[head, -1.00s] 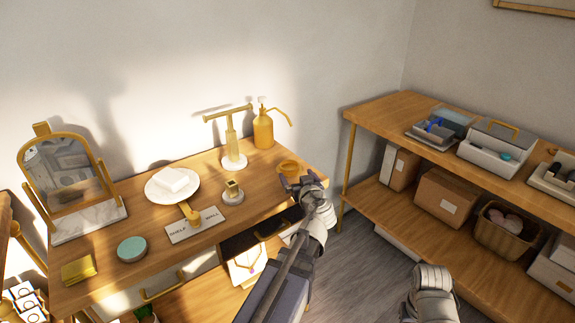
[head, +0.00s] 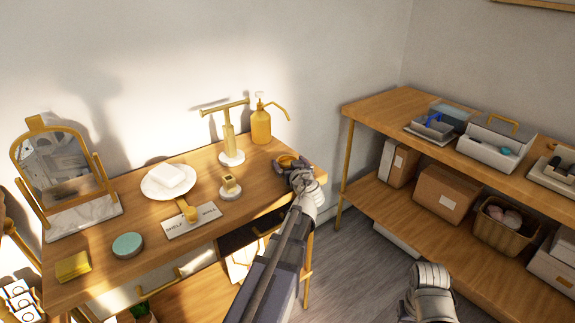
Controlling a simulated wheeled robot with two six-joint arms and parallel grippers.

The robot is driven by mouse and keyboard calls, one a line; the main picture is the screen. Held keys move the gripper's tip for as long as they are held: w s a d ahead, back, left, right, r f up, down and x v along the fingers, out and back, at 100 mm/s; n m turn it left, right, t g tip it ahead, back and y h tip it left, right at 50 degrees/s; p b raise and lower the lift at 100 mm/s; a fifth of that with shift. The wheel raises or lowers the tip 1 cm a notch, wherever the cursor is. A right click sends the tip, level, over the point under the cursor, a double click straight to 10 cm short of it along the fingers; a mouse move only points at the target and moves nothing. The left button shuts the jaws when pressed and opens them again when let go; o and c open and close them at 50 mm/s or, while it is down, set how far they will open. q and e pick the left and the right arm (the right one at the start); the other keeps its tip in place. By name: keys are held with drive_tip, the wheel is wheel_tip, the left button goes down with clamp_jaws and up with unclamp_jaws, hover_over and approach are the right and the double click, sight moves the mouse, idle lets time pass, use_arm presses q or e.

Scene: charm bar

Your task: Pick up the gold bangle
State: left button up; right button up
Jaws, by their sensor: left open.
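A round gold item that looks like the gold bangle (head: 287,161) sits near the right end of the wooden table, partly hidden behind my left gripper. My left gripper (head: 292,175) is open at the bangle's near side. The fingers are small and dark here, and I cannot tell whether they touch the bangle or are around it.
On the wooden table (head: 130,267) stand a gold T-shaped stand (head: 229,135), a gold watering bottle (head: 261,126), a small ring stand (head: 230,187), a white plate (head: 151,188), a sign card (head: 191,222), and a mirror (head: 62,165). A wooden shelf (head: 390,108) stands to the right.

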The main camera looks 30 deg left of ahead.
use_arm(q)
drive_tip(key=shift+w+a+f, duration=0.1)
drive_tip(key=shift+w+a, duration=0.2)
drive_tip(key=c, duration=1.2)
